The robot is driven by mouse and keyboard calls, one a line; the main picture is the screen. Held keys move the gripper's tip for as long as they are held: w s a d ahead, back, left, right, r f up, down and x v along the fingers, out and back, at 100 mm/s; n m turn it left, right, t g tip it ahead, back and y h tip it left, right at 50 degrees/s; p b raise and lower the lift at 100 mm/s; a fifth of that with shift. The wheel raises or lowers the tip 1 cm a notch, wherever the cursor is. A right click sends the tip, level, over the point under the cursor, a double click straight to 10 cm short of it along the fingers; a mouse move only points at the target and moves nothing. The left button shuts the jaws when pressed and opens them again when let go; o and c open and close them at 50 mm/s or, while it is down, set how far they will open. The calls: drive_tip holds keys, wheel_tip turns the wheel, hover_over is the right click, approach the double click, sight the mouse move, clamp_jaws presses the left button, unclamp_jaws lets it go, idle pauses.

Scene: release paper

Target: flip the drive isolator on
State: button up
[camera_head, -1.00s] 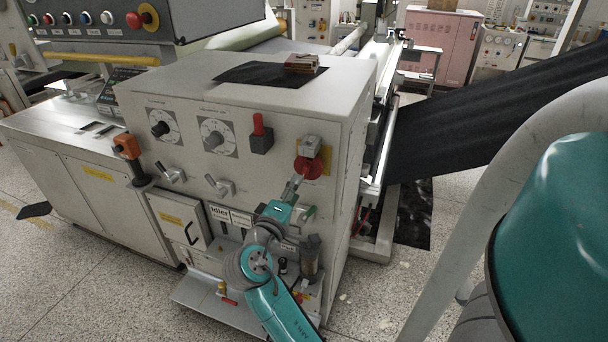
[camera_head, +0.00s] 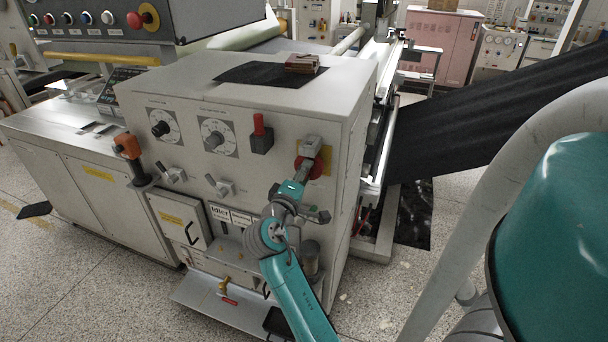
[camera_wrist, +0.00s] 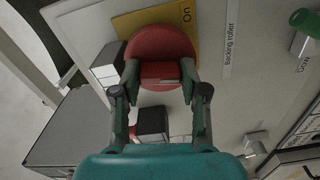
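The drive isolator is a red round switch on a yellow plate, high on the right of the machine's front panel. In the wrist view the red disc (camera_wrist: 160,43) shows in front of the yellow plate (camera_wrist: 188,22), which is marked "On". In the head view my gripper (camera_head: 310,150) covers most of the switch, and part of the red (camera_head: 298,163) shows beside it. In the wrist view my gripper (camera_wrist: 160,76) is open, one finger on each side of the red switch's raised part. I cannot tell whether the fingers touch it.
A black block with a red lever (camera_head: 260,140) and several knobs sit to the left on the panel. A dark block with a pale face (camera_wrist: 106,64) is close beside the red disc in the wrist view. Black web (camera_head: 480,120) runs off to the right.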

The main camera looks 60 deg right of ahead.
drive_tip(key=shift+c, duration=0.7)
drive_tip(key=shift+f+m, duration=0.1)
drive_tip(key=shift+m, duration=7.7)
